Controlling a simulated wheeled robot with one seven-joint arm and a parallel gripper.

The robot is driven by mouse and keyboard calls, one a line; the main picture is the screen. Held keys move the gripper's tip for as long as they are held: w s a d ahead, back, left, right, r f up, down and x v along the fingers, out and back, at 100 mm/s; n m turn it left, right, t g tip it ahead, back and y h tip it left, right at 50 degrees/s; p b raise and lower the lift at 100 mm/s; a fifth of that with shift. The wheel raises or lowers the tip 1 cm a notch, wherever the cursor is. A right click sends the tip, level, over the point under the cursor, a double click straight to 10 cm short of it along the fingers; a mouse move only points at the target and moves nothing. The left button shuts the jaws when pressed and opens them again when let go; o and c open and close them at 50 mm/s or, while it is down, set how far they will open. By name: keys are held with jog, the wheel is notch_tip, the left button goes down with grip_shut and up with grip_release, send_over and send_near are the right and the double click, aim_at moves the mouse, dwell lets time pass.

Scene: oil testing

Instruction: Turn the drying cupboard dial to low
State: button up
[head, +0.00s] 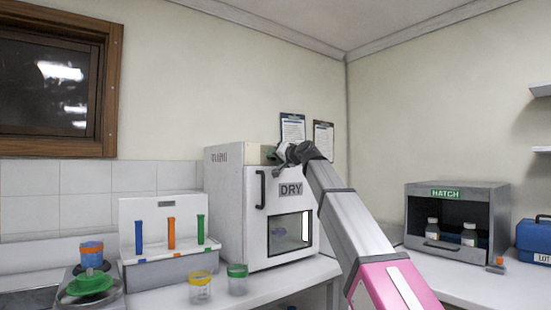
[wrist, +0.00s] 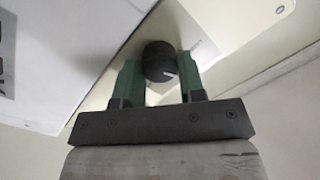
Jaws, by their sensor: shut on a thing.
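The drying cupboard (head: 228,205) is a white box with a DRY label, a dark door handle and a small window, on the counter at the middle of the head view. Its dial (wrist: 158,58) is a round black knob with a short white mark, in the upper middle of the wrist view. My gripper (wrist: 160,72) has its two green fingers shut on the dial, one on each side. In the head view my gripper (head: 279,153) is at the cupboard's upper front, and my arm hides part of it. The dial's setting words cannot be read.
A rack (head: 168,267) with coloured tubes stands left of the cupboard. Two jars, orange-lidded (head: 200,287) and green-lidded (head: 237,279), stand in front. A grey hatch box (head: 457,190) with bottles and a blue case (head: 533,240) are at the right. Papers hang behind the cupboard.

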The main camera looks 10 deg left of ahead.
jog(key=shift+s+r+n+h, duration=0.1)
jog(key=shift+n+h, duration=0.2)
jog(key=shift+n, duration=3.7)
jog(key=o, duration=0.6)
jog(key=shift+o, duration=0.2)
jog(key=v, duration=1)
jog(key=shift+s+d, duration=0.25)
jog(key=shift+s, duration=0.05)
